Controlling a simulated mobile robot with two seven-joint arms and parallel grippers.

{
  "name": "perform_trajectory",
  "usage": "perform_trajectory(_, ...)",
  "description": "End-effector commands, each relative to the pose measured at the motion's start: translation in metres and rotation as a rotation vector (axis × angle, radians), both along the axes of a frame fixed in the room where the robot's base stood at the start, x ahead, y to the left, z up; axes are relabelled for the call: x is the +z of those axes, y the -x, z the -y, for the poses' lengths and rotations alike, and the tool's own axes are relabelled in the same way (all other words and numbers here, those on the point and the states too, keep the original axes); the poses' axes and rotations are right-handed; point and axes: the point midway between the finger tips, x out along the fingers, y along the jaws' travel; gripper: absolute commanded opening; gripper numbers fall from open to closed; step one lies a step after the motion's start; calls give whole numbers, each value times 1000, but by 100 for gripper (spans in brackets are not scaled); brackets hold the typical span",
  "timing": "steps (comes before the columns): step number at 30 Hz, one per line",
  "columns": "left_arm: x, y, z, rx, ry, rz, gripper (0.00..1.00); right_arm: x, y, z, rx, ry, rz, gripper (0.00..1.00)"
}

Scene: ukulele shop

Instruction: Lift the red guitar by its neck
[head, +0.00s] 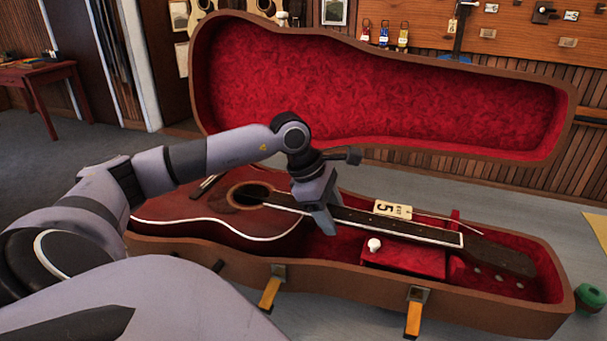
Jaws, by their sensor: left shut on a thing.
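The red guitar (210,213) lies in an open case, its body at the left and its neck (405,228) running right to the dark headstock (503,258). The fingers hide that part of the neck. The guitar still appears to lie inside the case. My right gripper is not in view.
The brown case (190,252) has a red lining, and its raised lid (375,85) stands behind the guitar. A red compartment with a white knob (374,245) sits under the neck. Open latches (415,312) hang at the front. A green object (589,298) is at the right.

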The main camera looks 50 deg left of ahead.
Motion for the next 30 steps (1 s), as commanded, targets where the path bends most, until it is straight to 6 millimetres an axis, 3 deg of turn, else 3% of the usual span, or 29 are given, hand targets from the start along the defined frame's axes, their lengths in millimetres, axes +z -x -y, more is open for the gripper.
perform_trajectory(11,15,-2,-1,1,-2,10,0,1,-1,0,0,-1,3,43)
perform_trajectory(17,50,-2,-1,1,-1,16,0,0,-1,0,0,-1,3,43)
perform_trajectory(30,148,-1,0,0,2,13,0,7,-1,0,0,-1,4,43)
